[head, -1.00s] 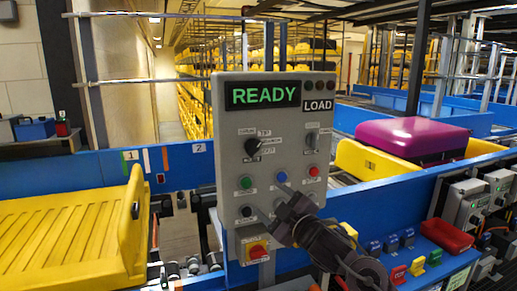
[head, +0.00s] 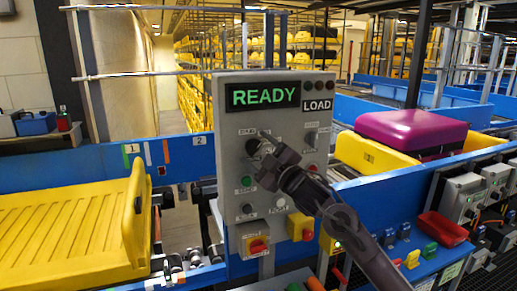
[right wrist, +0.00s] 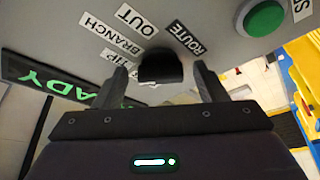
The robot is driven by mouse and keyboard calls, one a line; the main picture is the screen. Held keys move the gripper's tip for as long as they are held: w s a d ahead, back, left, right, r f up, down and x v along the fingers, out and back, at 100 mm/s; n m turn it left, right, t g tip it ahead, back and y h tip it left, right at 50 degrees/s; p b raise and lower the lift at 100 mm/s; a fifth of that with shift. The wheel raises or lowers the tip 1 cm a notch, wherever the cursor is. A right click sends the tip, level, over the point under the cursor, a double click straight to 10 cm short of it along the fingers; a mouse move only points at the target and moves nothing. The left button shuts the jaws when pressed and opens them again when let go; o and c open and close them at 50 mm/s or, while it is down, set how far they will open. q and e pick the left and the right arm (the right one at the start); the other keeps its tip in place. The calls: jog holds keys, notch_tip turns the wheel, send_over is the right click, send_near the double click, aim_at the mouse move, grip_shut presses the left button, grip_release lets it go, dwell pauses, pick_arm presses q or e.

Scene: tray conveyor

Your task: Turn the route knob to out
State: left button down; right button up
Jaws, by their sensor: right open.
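The route knob (head: 252,147) is a dark knob at the upper left of the grey control panel (head: 231,120). In the right wrist view the black knob (right wrist: 160,68) sits between my two fingers, with a gap on each side. Labels around it read ROUTE (right wrist: 188,38), OUT (right wrist: 136,19) and BRANCH (right wrist: 110,36); another is partly hidden. Which label the knob points to I cannot tell. My right gripper (head: 263,158) is open at the panel face, around the knob, and covers nearby labels. My left gripper is not in view.
A green button (right wrist: 264,18) is close beside the knob. The panel display (head: 262,96) reads READY, and a LOAD label (head: 318,105) is beside it. A yellow tray (head: 70,225) stands left, and a purple suitcase (head: 410,130) lies in a yellow tray at right.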

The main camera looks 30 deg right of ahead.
jog(key=c, duration=1)
jog(key=shift+f, duration=0.1)
jog(key=shift+m, duration=0.3)
jog(key=shift+f+m+t+h+b, duration=0.15)
jog(key=shift+m+t+h+b, duration=0.15)
jog(key=shift+m+b, duration=0.3)
jog(key=m+h, duration=0.1)
jog(key=m, duration=0.1)
jog(key=m+h+b, duration=0.1)
jog(key=m, duration=0.1)
jog(key=shift+a+m+t, duration=0.15)
jog(key=shift+m+t, duration=0.15)
jog(key=shift+m, duration=0.1)
jog(key=m+h, duration=0.2)
jog(key=m, duration=0.2)
jog(key=m+h+b, duration=0.1)
jog(key=m+h, duration=0.1)
jog(key=m, duration=0.2)
jog(key=shift+w+a, duration=0.1)
jog(key=shift+a, duration=0.05)
jog(key=m+g+h, duration=0.1)
jog(key=m+h, duration=0.1)
jog(key=m, duration=0.2)
jog(key=m+g+h, duration=0.1)
jog(key=m+h, duration=0.1)
jog(key=m, duration=0.1)
jog(key=shift+a+m, duration=0.1)
jog(key=shift+m, duration=0.6)
